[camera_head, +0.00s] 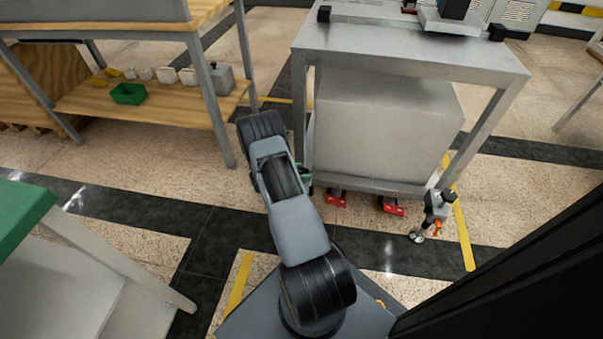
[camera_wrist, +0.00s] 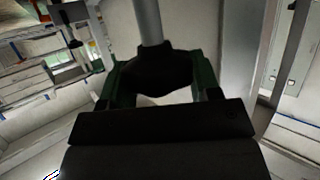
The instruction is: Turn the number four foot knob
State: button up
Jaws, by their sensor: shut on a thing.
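In the wrist view a dark, lobed knob (camera_wrist: 150,70) sits on a grey rod (camera_wrist: 148,22). My gripper (camera_wrist: 153,82) has its green fingers on both sides of the knob and is shut on it. In the head view my arm hides most of the gripper; only a bit of green (camera_head: 304,174) shows by the near left leg of the grey metal table (camera_head: 410,48). Another foot (camera_head: 437,213) with an orange-red part stands at the table's near right corner. No number is readable on the knob.
A large grey box (camera_head: 385,125) fills the space under the table, with red parts (camera_head: 392,206) below its near edge. A wooden bench (camera_head: 150,100) with a green bin (camera_head: 128,94) stands at left. A green-topped table (camera_head: 22,215) is at near left. Open floor lies between.

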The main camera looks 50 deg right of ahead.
jog(key=c, duration=0.3)
jog(key=m+g+y, duration=0.1)
jog(key=m+g, duration=0.1)
jog(key=m+g+y+b, duration=0.1)
jog(key=m+g, duration=0.1)
jog(key=shift+w+d+f+g, duration=0.1)
jog(key=shift+f+g, duration=0.05)
jog(key=shift+g, duration=0.15)
jog(key=shift+m+g+y+b, duration=0.4)
jog(key=shift+m+g+y, duration=0.15)
jog(key=shift+m, duration=0.25)
jog(key=o, duration=0.9)
jog(key=shift+r, duration=0.2)
jog(key=p+v, duration=0.3)
jog(key=v, duration=1)
jog(key=shift+w+a+r, duration=0.2)
jog(key=shift+a+r, duration=0.05)
